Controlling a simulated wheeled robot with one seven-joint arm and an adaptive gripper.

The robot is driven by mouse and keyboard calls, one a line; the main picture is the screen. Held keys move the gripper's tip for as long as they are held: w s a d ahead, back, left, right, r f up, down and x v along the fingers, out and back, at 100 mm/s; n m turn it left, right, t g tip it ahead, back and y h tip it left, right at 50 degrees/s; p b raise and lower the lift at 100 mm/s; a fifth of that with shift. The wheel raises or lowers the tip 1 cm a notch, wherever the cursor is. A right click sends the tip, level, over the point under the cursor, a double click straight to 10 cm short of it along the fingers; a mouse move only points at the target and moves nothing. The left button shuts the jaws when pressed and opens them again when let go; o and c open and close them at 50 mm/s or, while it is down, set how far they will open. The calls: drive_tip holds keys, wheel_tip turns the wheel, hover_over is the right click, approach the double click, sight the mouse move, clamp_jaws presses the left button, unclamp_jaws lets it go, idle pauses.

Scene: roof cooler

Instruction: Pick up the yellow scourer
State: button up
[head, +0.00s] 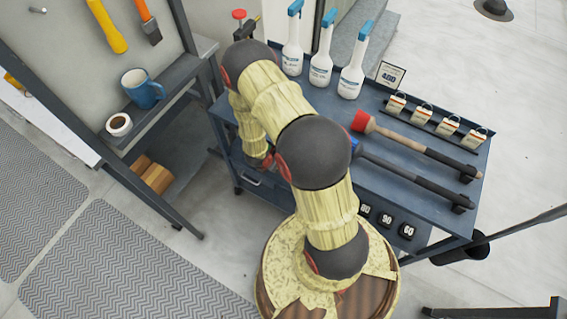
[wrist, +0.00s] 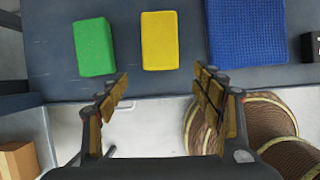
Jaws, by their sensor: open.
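The yellow scourer (wrist: 160,40) is a flat rectangular block lying on a dark grey shelf in the wrist view. My gripper (wrist: 161,82) is open and empty, its two padded fingers apart. The scourer shows beyond the fingertips, roughly centred between them, and the fingers do not touch it. In the head view I cannot make out the scourer, and my arm hides much of the cart's near left part.
A green block (wrist: 94,47) lies left of the scourer and a blue cloth (wrist: 248,45) lies right. The shelf (wrist: 58,84) has bare room between them. In the head view, spray bottles (head: 321,62) and brushes (head: 410,140) occupy the blue cart (head: 365,98).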

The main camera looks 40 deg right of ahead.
drive_tip(key=b+x, duration=0.2)
drive_tip(key=x, duration=0.3)
drive_tip(key=shift+f, duration=0.2)
drive_tip(key=shift+r, duration=0.1)
drive_tip(key=c, duration=0.4)
drive_tip(key=c, duration=0.7)
drive_tip(key=shift+c, duration=0.3)
